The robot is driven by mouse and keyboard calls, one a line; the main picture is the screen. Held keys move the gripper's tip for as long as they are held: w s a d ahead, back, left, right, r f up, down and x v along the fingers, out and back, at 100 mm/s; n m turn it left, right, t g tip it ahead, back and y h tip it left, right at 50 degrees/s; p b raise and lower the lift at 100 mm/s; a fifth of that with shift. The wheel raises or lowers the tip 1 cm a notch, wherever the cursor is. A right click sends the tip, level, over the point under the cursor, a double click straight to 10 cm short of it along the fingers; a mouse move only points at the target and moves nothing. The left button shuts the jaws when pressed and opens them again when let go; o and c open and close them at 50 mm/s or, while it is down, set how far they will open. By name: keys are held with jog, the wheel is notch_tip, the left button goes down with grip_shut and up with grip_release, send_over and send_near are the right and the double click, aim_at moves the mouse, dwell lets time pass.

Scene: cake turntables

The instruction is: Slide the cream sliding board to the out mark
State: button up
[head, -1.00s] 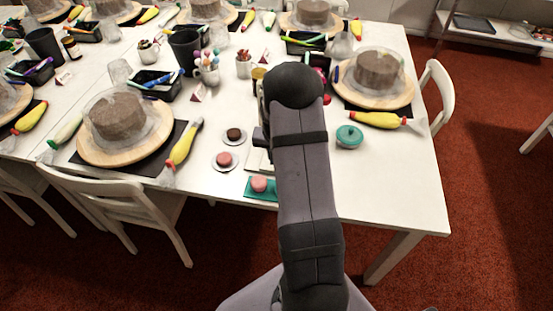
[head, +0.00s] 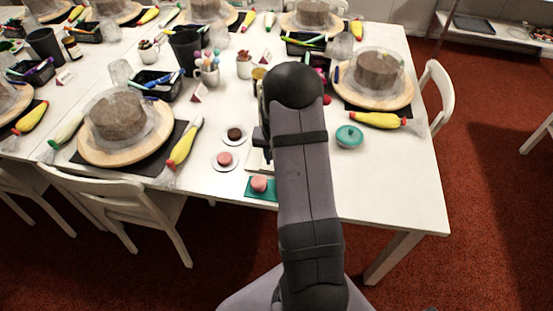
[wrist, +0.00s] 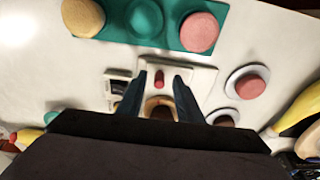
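The cream sliding board (wrist: 200,75) lies on the white table in the wrist view, with a small red piece (wrist: 159,79) on it. In the head view, a pale edge of it (head: 256,161) shows beside my arm, which hides the rest. My gripper (wrist: 160,78) has its two dark fingers apart over the board, one on each side of the red piece. A tan rounded piece (wrist: 160,103) shows between the fingers, nearer the wrist. I cannot tell whether the fingers touch anything. A small pale and black piece (wrist: 117,88) is left of the board; I cannot make out an out mark.
A teal tray (head: 251,196) with round sweets is beside the board. Saucers with a pink sweet (head: 225,160) and a dark sweet (head: 234,134) stand close by. A yellow piping bag (head: 184,146) and a cake turntable (head: 92,149) are to the left. A teal lidded pot (head: 349,137) is to the right.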

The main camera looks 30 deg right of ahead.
notch_tip(320, 180, up, 7)
jog(key=p, duration=0.5)
jog(key=shift+f, duration=0.1)
dwell(0.5)
